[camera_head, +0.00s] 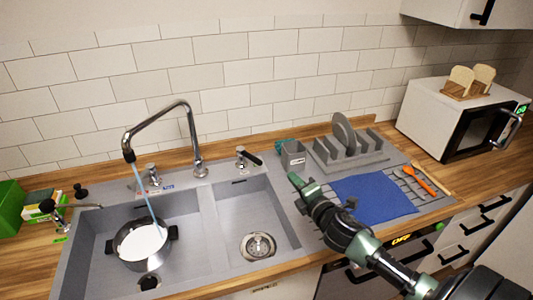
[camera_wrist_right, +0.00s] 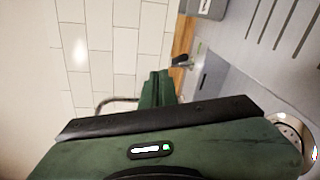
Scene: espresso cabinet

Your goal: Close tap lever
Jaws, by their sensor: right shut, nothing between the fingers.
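A chrome tap (camera_head: 196,150) arches over the double sink, and water (camera_head: 145,195) runs from its spout into a steel pot (camera_head: 142,262) in the left basin. A lever with a black handle (camera_head: 250,157) stands right of the tap, and a black-tipped lever shows in the wrist view (camera_wrist_right: 181,61). Another small chrome fitting (camera_head: 153,180) stands left of the tap, by red and blue marks. My right gripper (camera_head: 294,179) is shut and empty, right of and apart from the black-handled lever. Its shut fingers show in the wrist view (camera_wrist_right: 157,88). My left gripper is out of view.
A grey dish rack (camera_head: 350,163) and grey holder (camera_head: 293,155) stand behind my right gripper. A blue cloth (camera_head: 373,198) lies on the drainer. The right basin (camera_head: 235,207) is empty. The tiled wall closes off the back.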

